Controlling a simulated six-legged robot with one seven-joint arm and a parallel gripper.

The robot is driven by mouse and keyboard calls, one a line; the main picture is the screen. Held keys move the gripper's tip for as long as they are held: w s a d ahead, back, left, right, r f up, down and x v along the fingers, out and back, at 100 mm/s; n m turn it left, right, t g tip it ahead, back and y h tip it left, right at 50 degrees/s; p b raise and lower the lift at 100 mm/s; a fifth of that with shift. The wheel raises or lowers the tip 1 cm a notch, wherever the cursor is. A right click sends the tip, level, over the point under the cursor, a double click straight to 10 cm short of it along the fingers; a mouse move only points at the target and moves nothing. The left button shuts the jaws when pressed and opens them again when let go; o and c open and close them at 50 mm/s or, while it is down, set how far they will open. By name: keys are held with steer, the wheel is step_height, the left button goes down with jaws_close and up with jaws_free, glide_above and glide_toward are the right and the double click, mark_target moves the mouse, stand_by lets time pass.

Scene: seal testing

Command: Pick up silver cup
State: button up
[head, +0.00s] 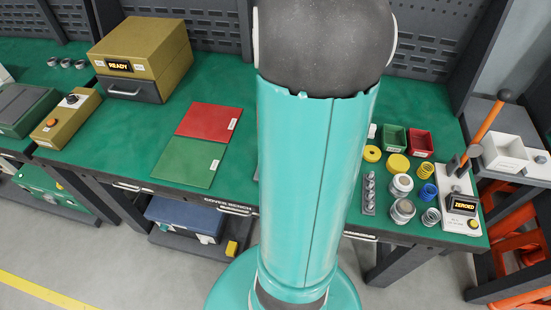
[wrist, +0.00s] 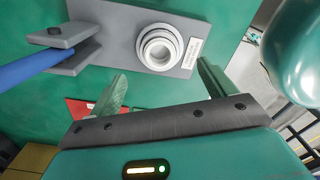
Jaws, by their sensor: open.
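My gripper (wrist: 162,69) is open and empty in the wrist view, its two green fingers apart. Past the fingertips is a grey plate (wrist: 112,42) bearing a round white-grey stepped piece (wrist: 160,47); they are apart from the fingers. In the head view, my arm hides the gripper and this plate. Two silver-white cup-like pieces, a back one (head: 401,185) and a front one (head: 402,211), stand right of my arm. Several small silver round pieces (head: 66,63) stand at the far left. I cannot tell which piece is the silver cup.
A blue bar (wrist: 25,71) meets the plate's forked bracket. The green bench (head: 225,90) holds a READY box (head: 145,50), a red mat (head: 210,121), a green mat (head: 188,161), small green (head: 394,140) and red bins (head: 420,143), and an orange-lever device (head: 460,205). Bare bench lies right of the READY box.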

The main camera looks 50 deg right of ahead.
steer(key=shift+f, duration=3.2)
steer(key=c, duration=1.1)
steer(key=shift+o, duration=0.2)
steer(key=shift+r, duration=0.3)
